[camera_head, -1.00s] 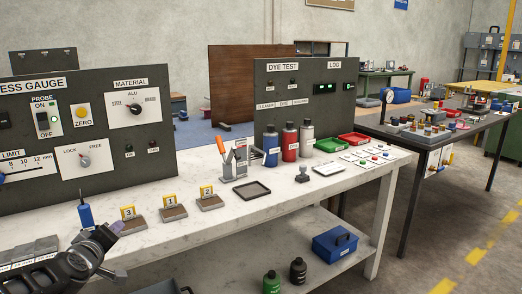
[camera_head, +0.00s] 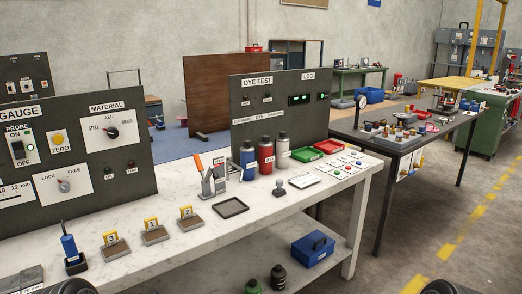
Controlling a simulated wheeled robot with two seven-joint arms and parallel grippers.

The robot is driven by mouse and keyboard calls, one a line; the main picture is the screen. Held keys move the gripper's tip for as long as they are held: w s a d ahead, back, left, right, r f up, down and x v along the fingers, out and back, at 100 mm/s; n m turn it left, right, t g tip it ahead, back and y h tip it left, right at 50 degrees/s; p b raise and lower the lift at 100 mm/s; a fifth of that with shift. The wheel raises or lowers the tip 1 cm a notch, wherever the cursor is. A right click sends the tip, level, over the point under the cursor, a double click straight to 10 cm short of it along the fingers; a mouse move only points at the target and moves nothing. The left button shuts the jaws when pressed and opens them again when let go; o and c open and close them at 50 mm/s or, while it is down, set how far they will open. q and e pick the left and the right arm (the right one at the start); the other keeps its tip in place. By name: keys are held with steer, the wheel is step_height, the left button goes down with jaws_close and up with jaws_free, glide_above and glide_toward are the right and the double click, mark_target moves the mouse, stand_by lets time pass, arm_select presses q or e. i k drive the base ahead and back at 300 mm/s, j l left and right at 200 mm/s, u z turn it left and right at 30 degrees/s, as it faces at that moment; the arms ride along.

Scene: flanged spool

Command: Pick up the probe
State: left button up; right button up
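The probe (camera_head: 69,244) is a blue handle with a thin tip pointing up. It stands slightly tilted in a small black holder (camera_head: 76,265) on the white bench at the lower left, beside the gauge panel. No gripper is around or touching its visible part. Neither gripper's fingers show. Only dark rounded parts of my arms reach in at the bottom edge, one at the lower left just below the holder and one at the lower right.
Several numbered blocks with yellow tags (camera_head: 155,232) stand right of the probe. The gauge panel (camera_head: 112,165) rises behind it. Grey blocks (camera_head: 27,280) lie at the lower left. A black tray (camera_head: 231,207), bottles (camera_head: 265,155) and a stamp (camera_head: 279,188) stand farther right.

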mark_target(67, 240)
steer(key=u, duration=1.3)
steer(key=l+u, duration=0.1)
steer(key=u, duration=0.3)
steer(key=l+u, duration=0.1)
steer(key=u, duration=0.3)
steer(key=i+l+u, duration=0.1)
steer(key=u, duration=0.3)
steer(key=l+u, duration=0.1)
steer(key=u, duration=0.3)
steer(key=l+u, duration=0.2)
steer(key=l, duration=0.2)
steer(key=k+l+u, duration=0.2)
steer(key=l, duration=0.2)
steer(key=k+l+u, duration=0.2)
steer(key=l, duration=0.15)
steer(key=l+u, duration=0.2)
steer(key=l, duration=0.2)
